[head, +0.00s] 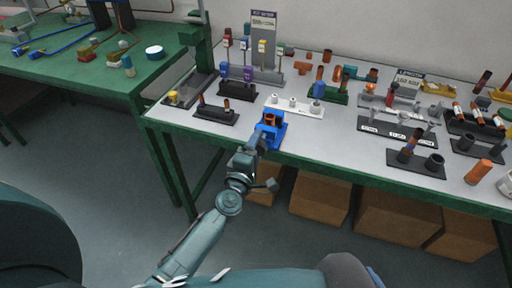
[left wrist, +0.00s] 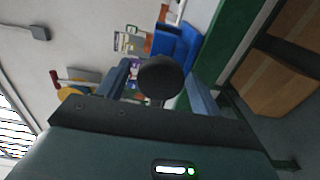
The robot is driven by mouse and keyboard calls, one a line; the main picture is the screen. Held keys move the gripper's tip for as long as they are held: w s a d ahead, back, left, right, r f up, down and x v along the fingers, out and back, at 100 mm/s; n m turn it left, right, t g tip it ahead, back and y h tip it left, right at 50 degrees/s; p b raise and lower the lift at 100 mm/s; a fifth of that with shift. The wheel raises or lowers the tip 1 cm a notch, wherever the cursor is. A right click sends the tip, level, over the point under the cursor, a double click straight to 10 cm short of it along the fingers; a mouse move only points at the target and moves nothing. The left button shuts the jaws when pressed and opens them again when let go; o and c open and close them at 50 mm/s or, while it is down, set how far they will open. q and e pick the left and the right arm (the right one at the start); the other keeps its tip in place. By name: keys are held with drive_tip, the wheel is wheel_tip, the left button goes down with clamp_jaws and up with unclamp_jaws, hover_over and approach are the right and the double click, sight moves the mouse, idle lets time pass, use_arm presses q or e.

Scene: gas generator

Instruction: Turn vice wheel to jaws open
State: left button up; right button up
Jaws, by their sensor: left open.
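The blue vice (head: 273,130) stands at the front edge of the white-topped bench, with a copper-coloured piece (head: 270,119) at its top. My left gripper (head: 260,142) reaches up to the front of the vice and covers its near side in the head view. In the left wrist view, a dark round knob, seemingly the vice wheel (left wrist: 160,77), sits between the two fingers of my left gripper (left wrist: 160,92). The fingers are open, with a gap showing on each side of it. The blue vice body (left wrist: 176,42) is just beyond. My right gripper is not seen.
A black stand (head: 216,116) and a white rack (head: 293,106) are near the vice. A green press (head: 199,50) rises behind to the left. Cardboard boxes (head: 320,199) sit under the bench. Grey floor is free in front.

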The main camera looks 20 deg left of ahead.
use_arm(q)
drive_tip(key=s, duration=1.3)
drive_tip(key=shift+a+b, duration=0.25)
drive_tip(key=shift+b, duration=0.15)
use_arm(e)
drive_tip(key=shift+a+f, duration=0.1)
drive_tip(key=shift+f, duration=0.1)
use_arm(q)
drive_tip(key=shift+s, duration=0.1)
drive_tip(key=s+d+f+m+g+h+p, duration=0.1)
drive_tip(key=s+f+m+g+p, duration=0.1)
drive_tip(key=s+m, duration=0.4)
drive_tip(key=s+d+f+m+g+h+p, duration=0.1)
drive_tip(key=s+f+m+g+p, duration=0.2)
drive_tip(key=m, duration=1.1)
drive_tip(key=s+g, duration=0.2)
drive_tip(key=shift+s+d+m+h, duration=0.35)
drive_tip(key=shift+d+m+h, duration=0.05)
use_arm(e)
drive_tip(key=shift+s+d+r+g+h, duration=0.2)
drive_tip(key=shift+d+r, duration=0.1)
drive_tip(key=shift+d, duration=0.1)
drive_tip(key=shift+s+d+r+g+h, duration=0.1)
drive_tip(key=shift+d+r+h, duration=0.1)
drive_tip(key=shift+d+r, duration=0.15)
use_arm(q)
drive_tip(key=shift+f, duration=0.1)
